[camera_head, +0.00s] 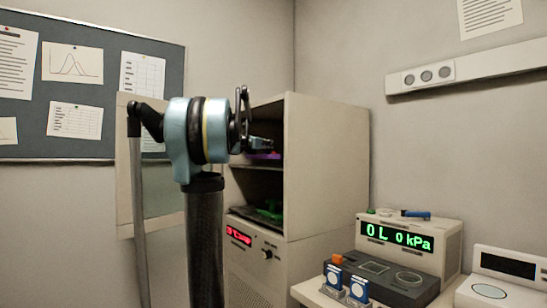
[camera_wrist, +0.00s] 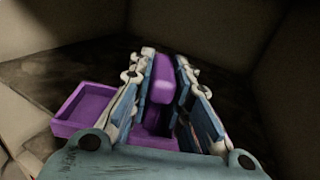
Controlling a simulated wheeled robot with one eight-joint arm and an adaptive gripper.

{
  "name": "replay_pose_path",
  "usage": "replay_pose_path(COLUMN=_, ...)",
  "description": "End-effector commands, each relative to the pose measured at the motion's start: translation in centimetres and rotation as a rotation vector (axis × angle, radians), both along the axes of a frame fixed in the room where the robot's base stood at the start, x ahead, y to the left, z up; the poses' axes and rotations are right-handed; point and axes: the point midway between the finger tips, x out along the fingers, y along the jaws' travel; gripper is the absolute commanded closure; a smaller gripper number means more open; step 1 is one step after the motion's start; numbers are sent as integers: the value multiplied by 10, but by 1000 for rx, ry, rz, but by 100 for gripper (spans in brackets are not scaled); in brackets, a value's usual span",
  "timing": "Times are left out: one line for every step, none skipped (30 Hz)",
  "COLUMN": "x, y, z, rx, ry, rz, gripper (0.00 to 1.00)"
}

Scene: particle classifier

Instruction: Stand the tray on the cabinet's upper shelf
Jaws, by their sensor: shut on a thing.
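The purple tray (camera_wrist: 82,112) is in my gripper (camera_wrist: 165,58), whose fingers are shut on its raised purple grip; the tray's open box shows left of the fingers. In the head view, my gripper (camera_head: 262,143) reaches into the upper opening of the beige cabinet (camera_head: 325,165), and a strip of the purple tray (camera_head: 262,156) shows just under it. The tray is just above or on the upper shelf (camera_head: 262,166); I cannot tell whether it touches. Much of the tray is hidden by the fingers and the arm.
The lower compartment holds a dark item with a green part (camera_head: 268,214). The cabinet door (camera_head: 127,190) stands open on the left, behind my arm. Right of the cabinet are a pressure display unit (camera_head: 405,241) and a dark block (camera_head: 380,283). Dark shelf surface (camera_wrist: 60,75) around the tray looks free.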

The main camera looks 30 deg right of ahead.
Motion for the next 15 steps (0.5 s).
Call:
replay_pose_path(x=5, y=-11, z=0, rx=0, ry=0, rz=-2, gripper=100)
replay_pose_path(x=8, y=-17, z=0, rx=0, ry=0, rz=-3, gripper=100)
replay_pose_path(x=12, y=-24, z=0, rx=0, ry=0, rz=-2, gripper=100)
replay_pose_path(x=15, y=-30, z=0, rx=0, ry=0, rz=-2, gripper=100)
replay_pose_path(x=18, y=-35, z=0, rx=0, ry=0, rz=-2, gripper=100)
replay_pose_path(x=21, y=-42, z=0, rx=0, ry=0, rz=-2, gripper=100)
replay_pose_path(x=23, y=-47, z=0, rx=0, ry=0, rz=-2, gripper=100)
replay_pose_path(x=25, y=-51, z=0, rx=0, ry=0, rz=-1, gripper=100)
replay_pose_path(x=28, y=-56, z=0, rx=0, ry=0, rz=-1, gripper=100)
replay_pose_path(x=30, y=-59, z=0, rx=0, ry=0, rz=0, gripper=100)
replay_pose_path(x=31, y=-61, z=0, rx=0, ry=0, rz=0, gripper=100)
replay_pose_path(x=33, y=-64, z=0, rx=0, ry=0, rz=0, gripper=100)
replay_pose_path(x=34, y=-65, z=0, rx=0, ry=0, rz=0, gripper=100)
replay_pose_path(x=34, y=-66, z=0, rx=0, ry=0, rz=0, gripper=100)
replay_pose_path(x=35, y=-67, z=0, rx=0, ry=0, rz=0, gripper=100)
